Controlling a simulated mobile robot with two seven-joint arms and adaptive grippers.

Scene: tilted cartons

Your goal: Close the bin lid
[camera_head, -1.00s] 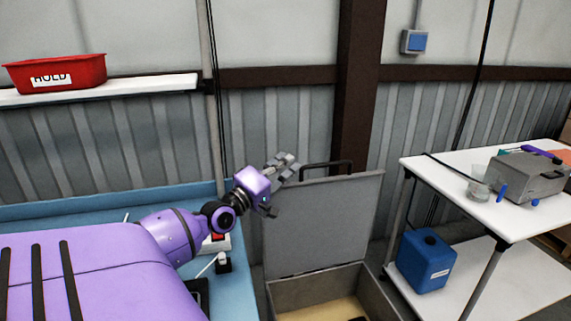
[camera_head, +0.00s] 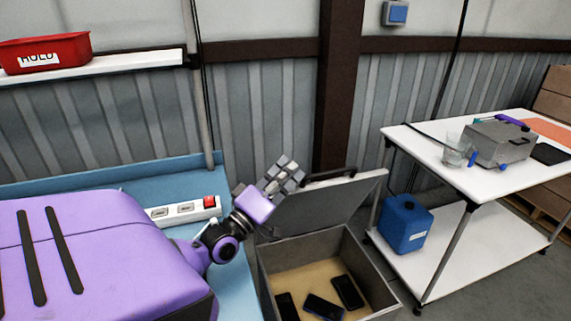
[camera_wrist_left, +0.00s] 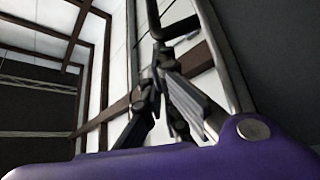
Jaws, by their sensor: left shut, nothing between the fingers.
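The grey bin (camera_head: 345,248) stands open on the floor, with several dark phones (camera_head: 323,307) on its tan bottom. A dark handle (camera_head: 331,174) runs along the lid's top edge. My left gripper (camera_head: 284,168) is shut and empty at the lid's upper left edge, close to the handle; I cannot tell if it touches. In the left wrist view the shut fingers (camera_wrist_left: 163,68) are beside a pale panel and dark bars. My right gripper is not in view.
A blue bench (camera_head: 100,184) with a power strip (camera_head: 184,210) is at left. A white table (camera_head: 440,165) with a grey case (camera_head: 500,143) stands at right, a blue canister (camera_head: 405,224) on its lower shelf. A red HOLD bin (camera_head: 45,53) sits on a wall shelf.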

